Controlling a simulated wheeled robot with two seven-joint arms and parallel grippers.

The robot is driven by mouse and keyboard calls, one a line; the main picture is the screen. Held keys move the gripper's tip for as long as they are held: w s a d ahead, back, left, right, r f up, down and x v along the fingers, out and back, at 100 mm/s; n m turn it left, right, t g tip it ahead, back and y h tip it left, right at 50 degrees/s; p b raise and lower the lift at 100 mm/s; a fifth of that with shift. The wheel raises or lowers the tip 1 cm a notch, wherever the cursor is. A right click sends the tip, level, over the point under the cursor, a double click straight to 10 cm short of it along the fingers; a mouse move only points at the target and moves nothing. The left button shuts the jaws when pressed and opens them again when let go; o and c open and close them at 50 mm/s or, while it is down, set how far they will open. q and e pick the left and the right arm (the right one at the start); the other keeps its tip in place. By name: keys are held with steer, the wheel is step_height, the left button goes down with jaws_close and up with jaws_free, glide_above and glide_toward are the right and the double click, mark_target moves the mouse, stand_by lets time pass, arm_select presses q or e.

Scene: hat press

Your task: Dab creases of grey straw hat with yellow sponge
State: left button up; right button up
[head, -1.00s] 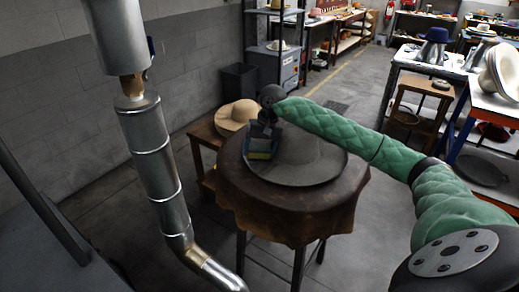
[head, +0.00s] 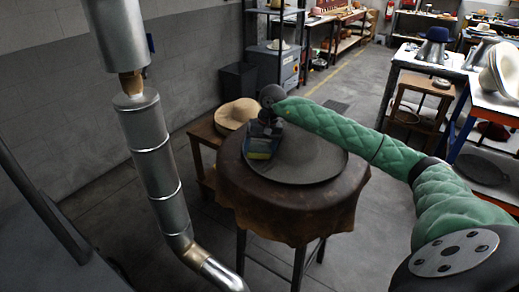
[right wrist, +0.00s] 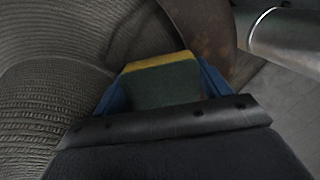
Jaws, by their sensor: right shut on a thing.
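The grey straw hat (head: 312,158) sits on the round, brown-covered table. Its ribbed straw (right wrist: 50,105) fills the left of the right wrist view. My right gripper (head: 262,147) is over the left part of the hat. It is shut on the yellow sponge (right wrist: 162,82), which has a yellow layer and a dark green layer and sits between the blue fingers. The sponge is at or just over the hat's left side; whether it touches the straw I cannot tell. The gripper hides part of the crown and brim. My left gripper is not in view.
The round table (head: 290,217) has a draped brown cover. A silver pipe (head: 155,150) rises at the left. Benches with hats stand at the right.

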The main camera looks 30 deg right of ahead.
steer(key=shift+f, duration=0.25)
stand_by(0.5)
steer(key=shift+s+f+b, duration=0.1)
steer(key=shift+f+b, duration=0.1)
steer(key=shift+b, duration=1.1)
stand_by(3.6)
steer(key=shift+v, duration=0.85)
steer(key=w+a+p+v, duration=0.1)
steer(key=a+p+v, duration=0.1)
steer(key=v, duration=1)
steer(key=shift+w+a+r+p, duration=0.2)
steer(key=shift+a+r+p, duration=0.2)
steer(key=shift+r+p, duration=0.1)
